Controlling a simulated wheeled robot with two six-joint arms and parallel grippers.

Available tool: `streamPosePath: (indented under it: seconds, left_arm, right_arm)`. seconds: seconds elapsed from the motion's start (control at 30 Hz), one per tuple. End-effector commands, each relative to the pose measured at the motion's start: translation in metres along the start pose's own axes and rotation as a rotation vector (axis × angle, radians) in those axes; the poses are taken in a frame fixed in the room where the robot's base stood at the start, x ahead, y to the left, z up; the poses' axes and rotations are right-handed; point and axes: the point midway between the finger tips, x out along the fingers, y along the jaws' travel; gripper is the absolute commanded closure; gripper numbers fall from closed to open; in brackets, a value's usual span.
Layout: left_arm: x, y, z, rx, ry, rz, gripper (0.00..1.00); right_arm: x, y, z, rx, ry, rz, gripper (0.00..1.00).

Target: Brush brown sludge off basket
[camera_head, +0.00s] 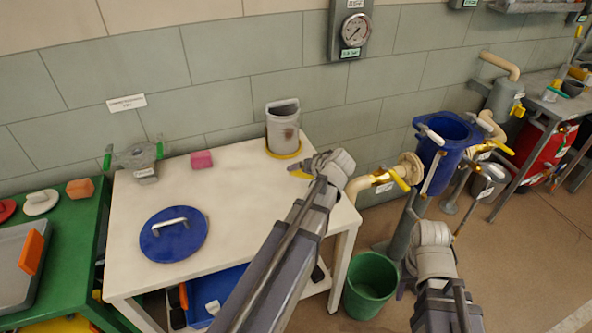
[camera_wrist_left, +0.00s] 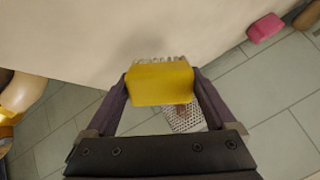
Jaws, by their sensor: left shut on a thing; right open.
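The basket (camera_head: 283,128) is a grey cylinder with brown sludge stains, standing upright on the back right of the white table. A grey mesh surface (camera_wrist_left: 187,119), probably part of the basket, shows behind the brush in the left wrist view. My left gripper (camera_head: 303,172) is just in front of the basket, shut on a yellow brush (camera_wrist_left: 160,83) with pale bristles. The brush mostly hides behind the gripper in the head view. I cannot tell whether the bristles touch the basket. My right arm (camera_head: 432,240) is low at the right, away from the basket; its fingertips are hard to make out.
A blue lid (camera_head: 173,234) and a pink sponge (camera_head: 202,160) lie on the white table (camera_head: 225,190). A valve fitting (camera_head: 140,158) stands at its back left. A green bucket (camera_head: 371,286) is on the floor by my right arm. Pipes with yellow handles (camera_head: 400,183) crowd the right.

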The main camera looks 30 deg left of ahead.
Motion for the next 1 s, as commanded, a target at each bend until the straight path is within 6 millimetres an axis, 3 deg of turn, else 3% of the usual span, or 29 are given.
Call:
streamPosePath:
  seconds: [0.03,0.1,0.23,0.4,0.6,1.0]
  left_arm:
    - [0.015,-0.002,0.002,0.001,0.077,-0.056,0.55]
    - [0.022,-0.012,-0.010,0.005,0.194,-0.130,0.55]
    - [0.028,-0.026,-0.028,0.027,0.402,-0.231,0.55]
    - [0.026,-0.030,-0.045,0.057,0.602,-0.281,0.55]
    - [0.022,-0.028,-0.054,0.073,0.709,-0.289,0.55]
    - [0.022,-0.029,-0.060,0.076,0.725,-0.290,0.55]
  right_arm:
    - [0.027,-0.003,-0.002,0.000,0.000,0.000,0.50]
    - [0.045,-0.004,-0.003,0.000,0.000,0.000,0.50]
    - [0.078,-0.007,-0.005,0.000,0.000,0.000,0.50]
    - [0.106,-0.010,-0.006,-0.001,0.000,0.000,0.50]
    - [0.120,-0.011,-0.007,-0.001,0.000,0.000,0.50]
    - [0.119,-0.011,-0.007,-0.001,0.000,0.000,0.50]
